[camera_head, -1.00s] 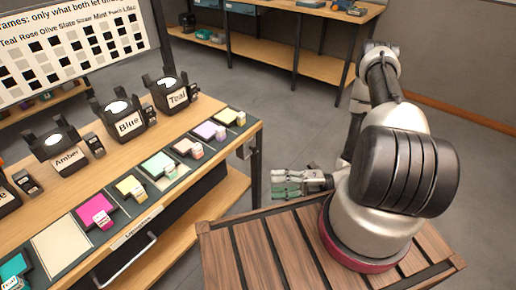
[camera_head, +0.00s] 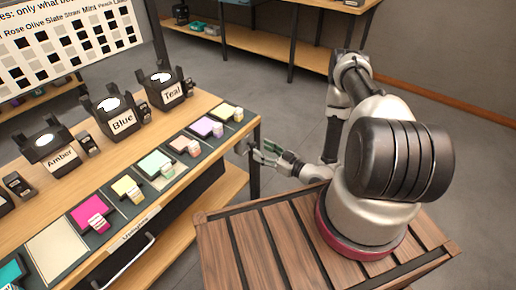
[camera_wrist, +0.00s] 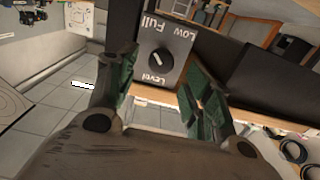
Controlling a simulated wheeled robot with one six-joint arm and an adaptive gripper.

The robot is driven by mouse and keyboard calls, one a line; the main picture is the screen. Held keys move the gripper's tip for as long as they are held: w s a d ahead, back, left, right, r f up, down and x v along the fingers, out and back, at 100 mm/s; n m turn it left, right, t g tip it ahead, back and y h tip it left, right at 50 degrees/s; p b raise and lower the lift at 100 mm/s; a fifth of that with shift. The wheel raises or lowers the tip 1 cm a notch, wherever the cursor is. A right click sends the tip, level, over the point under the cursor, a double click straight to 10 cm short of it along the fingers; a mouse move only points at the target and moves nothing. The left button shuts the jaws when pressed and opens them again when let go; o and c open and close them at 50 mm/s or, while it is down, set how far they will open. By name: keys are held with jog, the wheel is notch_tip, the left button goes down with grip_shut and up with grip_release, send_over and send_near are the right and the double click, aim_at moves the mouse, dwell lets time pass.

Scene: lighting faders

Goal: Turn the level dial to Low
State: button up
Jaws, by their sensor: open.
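The level dial (camera_wrist: 162,59) is a round black knob with a light pointer mark on a dark grey plate (camera_wrist: 178,72). In the wrist view the plate's words are upside down: Level below the knob, Full and Low above it. The pointer's exact setting is too small to tell. My gripper (camera_wrist: 158,78) is open, with its green-padded fingers apart on the left and right of the knob in the picture. It seems short of the knob and holds nothing. In the head view my gripper (camera_head: 264,154) is by the near right end of the bench, beside the dark plate.
The wooden bench (camera_head: 205,103) carries several colour swatches and lamps labelled Amber, Blue and Teal (camera_head: 167,90). A drawer handle (camera_head: 135,262) sticks out in front. My slatted base top lies below the arm. Grey floor is open beyond the bench end.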

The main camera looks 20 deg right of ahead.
aim_at(252, 145)
jog(key=shift+x, duration=1.5)
jog(key=c, duration=1)
